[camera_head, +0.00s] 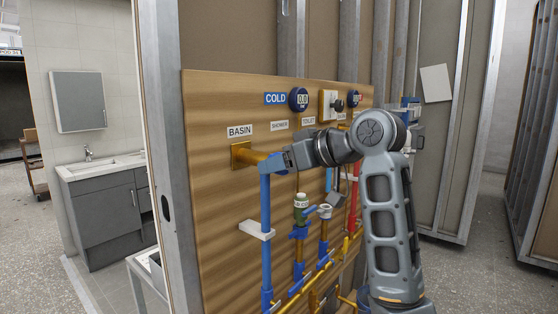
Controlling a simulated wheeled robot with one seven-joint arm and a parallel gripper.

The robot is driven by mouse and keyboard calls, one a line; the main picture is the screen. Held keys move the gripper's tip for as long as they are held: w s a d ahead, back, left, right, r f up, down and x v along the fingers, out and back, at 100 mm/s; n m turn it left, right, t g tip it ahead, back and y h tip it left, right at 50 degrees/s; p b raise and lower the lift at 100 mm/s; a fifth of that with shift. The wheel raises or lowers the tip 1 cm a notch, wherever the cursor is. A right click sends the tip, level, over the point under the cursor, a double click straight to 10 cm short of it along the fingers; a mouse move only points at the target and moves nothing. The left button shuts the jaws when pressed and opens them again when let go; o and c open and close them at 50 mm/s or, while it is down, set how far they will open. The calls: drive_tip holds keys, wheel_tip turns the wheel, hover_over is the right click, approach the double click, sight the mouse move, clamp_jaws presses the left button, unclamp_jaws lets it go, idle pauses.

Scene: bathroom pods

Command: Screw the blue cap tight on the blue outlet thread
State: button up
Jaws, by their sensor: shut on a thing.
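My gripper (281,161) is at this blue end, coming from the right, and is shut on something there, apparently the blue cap. The jaws and the thing between them are tiny and mostly hidden. I cannot tell the cap apart from the blue pipe fitting, or see how it sits on the thread.
A white bracket (257,230) holds the blue pipe. A COLD gauge (299,99) sits above.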

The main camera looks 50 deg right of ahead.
drive_tip(key=shift+m+y+p, duration=0.3)
drive_tip(key=shift+m+p, duration=0.2)
drive_tip(key=shift+p, duration=0.4)
drive_tip(key=shift+m, duration=0.3)
drive_tip(key=o, duration=1.3)
drive_tip(key=b+v, duration=0.1)
drive_tip(key=v, duration=0.6)
drive_tip(key=shift+s+d, duration=0.15)
drive_tip(key=shift+s, duration=0.2)
drive_tip(key=shift+r, duration=0.1)
